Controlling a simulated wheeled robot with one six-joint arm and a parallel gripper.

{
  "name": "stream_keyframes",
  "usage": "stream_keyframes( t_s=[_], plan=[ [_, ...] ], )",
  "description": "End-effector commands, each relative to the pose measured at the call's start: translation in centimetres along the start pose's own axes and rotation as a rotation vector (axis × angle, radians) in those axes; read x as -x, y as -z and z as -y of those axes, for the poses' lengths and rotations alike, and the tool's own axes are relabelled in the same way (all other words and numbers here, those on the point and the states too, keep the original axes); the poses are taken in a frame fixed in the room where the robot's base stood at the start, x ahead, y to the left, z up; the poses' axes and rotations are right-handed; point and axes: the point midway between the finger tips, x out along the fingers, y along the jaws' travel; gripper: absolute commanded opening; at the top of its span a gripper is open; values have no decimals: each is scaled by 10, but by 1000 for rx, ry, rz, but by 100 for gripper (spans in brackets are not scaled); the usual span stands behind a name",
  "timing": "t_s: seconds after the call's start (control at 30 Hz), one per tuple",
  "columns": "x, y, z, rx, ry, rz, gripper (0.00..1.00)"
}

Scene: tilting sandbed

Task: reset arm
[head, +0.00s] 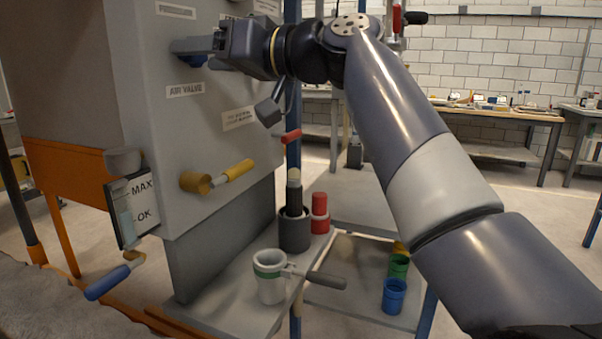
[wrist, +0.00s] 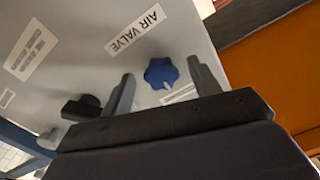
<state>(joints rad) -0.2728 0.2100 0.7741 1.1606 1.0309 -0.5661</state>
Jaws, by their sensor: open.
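My gripper (head: 192,46) reaches to the front of the grey panel (head: 215,140) at upper left in the head view. In the wrist view my gripper (wrist: 161,69) is open. Its two fingers stand apart, with a blue lobed knob (wrist: 160,73) showing between them. The knob is on the panel beside the "AIR VALVE" label (wrist: 137,30). The fingers do not appear closed on it; I cannot tell whether either touches it.
A yellow-handled lever (head: 230,172) and a red-handled one (head: 287,136) jut from the panel below my arm. A green-banded cup (head: 269,278), a dark holder (head: 294,232) and a red container (head: 319,213) stand on the ledge. Blue (head: 394,296) and green cups sit lower right.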

Motion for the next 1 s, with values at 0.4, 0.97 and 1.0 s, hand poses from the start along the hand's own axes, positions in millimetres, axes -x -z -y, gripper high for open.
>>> stream_keyframes(
  t_s=[0.4,0.97,1.0],
  plan=[
    [61,0,-1,3,-5,-1,59],
    [75,-1,0,3,5,3,59],
    [69,-1,1,4,5,3,59]
  ],
)
